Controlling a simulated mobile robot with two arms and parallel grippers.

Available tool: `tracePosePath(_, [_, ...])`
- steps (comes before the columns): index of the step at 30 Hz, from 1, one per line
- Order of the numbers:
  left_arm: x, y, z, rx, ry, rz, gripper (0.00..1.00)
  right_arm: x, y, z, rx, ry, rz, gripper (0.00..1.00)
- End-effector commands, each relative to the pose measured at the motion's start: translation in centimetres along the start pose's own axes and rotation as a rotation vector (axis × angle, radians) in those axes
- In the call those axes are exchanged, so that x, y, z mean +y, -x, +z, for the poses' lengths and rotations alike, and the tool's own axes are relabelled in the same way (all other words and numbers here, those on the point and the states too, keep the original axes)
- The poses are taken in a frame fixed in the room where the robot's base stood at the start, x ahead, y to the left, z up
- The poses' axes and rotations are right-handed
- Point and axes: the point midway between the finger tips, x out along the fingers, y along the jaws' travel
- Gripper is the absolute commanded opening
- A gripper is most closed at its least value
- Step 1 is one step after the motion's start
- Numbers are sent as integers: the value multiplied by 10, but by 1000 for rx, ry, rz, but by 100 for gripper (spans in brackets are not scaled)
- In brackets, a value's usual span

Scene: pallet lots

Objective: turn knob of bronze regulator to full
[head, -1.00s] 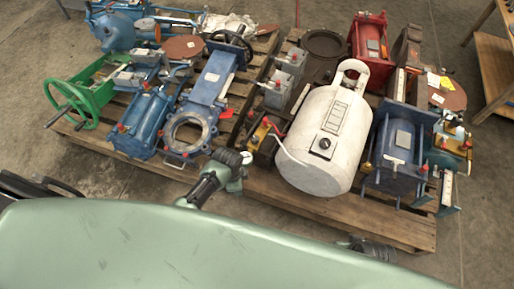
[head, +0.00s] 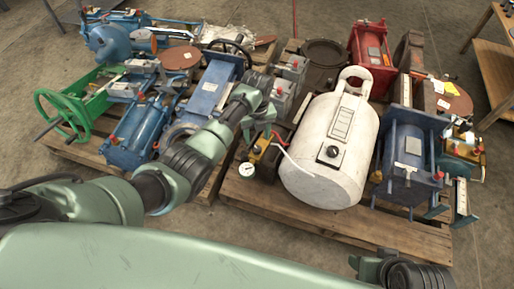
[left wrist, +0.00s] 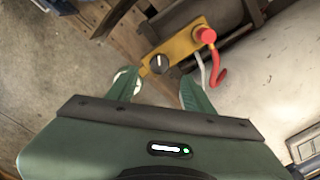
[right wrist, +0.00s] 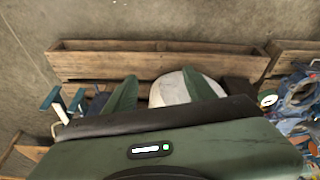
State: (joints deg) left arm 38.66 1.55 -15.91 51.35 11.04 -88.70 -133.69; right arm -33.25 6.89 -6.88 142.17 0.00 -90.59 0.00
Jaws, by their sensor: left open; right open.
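The bronze regulator is a yellow-bronze block (left wrist: 183,45) with a dark round knob (left wrist: 160,64) bearing a light mark, a red-capped fitting (left wrist: 207,36) and a pale gauge, partly hidden by a finger. In the head view the regulator (head: 262,148) sits left of the white tank, its gauge (head: 247,170) at the pallet's front. My left gripper (head: 260,113) is open and empty above the regulator. In the left wrist view its fingers (left wrist: 160,90) spread on either side below the knob, apart from it. My right gripper (right wrist: 160,90) is open and empty, facing the pallet's front edge.
Blue valves (head: 140,130) and a green handwheel (head: 60,112) crowd the left pallet. A blue motor-like unit (head: 408,160) is at right. Bare floor lies in front.

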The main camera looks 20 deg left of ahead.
Motion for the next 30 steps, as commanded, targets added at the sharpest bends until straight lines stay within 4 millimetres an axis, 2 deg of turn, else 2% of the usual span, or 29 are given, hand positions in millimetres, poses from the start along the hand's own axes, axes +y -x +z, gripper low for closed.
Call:
tracePosePath(4, [0,-28,-2,5,1,2,52,0,-14,4,3,0,0,55])
tracePosePath(11, [1,-42,-1,2,4,1,52,-6,-15,-50,226,8,-11,55])
tracePosePath(18, [1,-60,-1,1,4,1,52,-13,-7,-100,450,14,-23,55])
tracePosePath(24, [0,-69,-1,0,4,-1,52,-16,3,-127,581,16,-31,55])
tracePosePath(30, [1,-72,-1,0,4,0,52,-18,8,-137,632,16,-34,55])
